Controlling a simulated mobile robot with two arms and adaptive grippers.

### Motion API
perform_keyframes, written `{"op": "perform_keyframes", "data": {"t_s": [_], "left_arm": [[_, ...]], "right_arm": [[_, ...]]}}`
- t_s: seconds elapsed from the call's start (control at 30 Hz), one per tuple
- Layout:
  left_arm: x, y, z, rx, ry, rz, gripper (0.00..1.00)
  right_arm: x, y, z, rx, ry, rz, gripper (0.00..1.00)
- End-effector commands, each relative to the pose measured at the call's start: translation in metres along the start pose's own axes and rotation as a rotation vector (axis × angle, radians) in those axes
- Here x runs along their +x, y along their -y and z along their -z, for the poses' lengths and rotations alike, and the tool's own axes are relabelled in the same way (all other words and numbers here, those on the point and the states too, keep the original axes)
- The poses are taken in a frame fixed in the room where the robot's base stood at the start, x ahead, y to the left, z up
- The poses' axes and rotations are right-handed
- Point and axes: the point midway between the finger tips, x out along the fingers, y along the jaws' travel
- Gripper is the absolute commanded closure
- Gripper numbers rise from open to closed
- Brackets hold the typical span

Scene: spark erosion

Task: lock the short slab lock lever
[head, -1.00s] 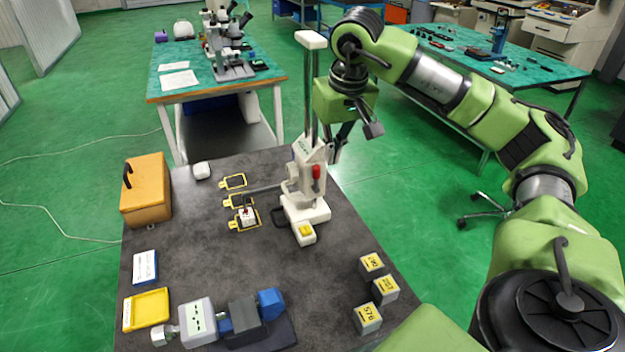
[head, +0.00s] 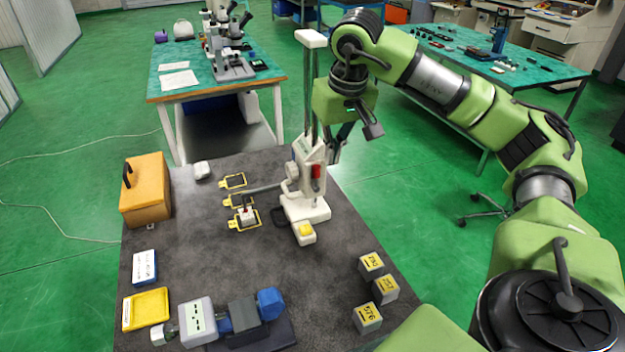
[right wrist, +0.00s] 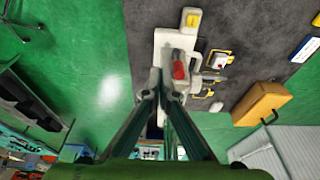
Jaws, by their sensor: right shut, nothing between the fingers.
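The white upright gauge (head: 308,175) stands on the dark table. A red lever (head: 316,171) sits on the right side of its body. I take it for the lock lever, though I cannot tell its locked or unlocked position. It also shows in the right wrist view (right wrist: 180,70). My right gripper (head: 335,157) is shut and empty, close beside the gauge body on the lever's side. In the right wrist view its fingertips (right wrist: 161,95) are just below the red lever; I cannot tell whether they touch it. My left gripper is not in view.
An orange box (head: 147,189) stands at the table's left. Yellow-framed pads (head: 236,201) lie left of the gauge, one with a small block on it. Several numbered cubes (head: 367,318) stand at front right. A blue and grey vise (head: 235,318) is at the front. The table's middle is clear.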

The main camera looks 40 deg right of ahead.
Motion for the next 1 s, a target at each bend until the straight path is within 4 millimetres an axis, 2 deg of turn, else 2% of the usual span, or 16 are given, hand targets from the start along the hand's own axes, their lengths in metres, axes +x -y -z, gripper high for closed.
{"op": "perform_keyframes", "data": {"t_s": [0.63,1.0], "left_arm": [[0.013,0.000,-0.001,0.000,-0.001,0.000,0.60],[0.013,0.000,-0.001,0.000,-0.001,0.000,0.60]], "right_arm": [[0.017,0.000,-0.004,0.000,-0.001,0.000,1.00],[0.018,0.000,-0.004,0.000,0.000,0.000,1.00]]}}
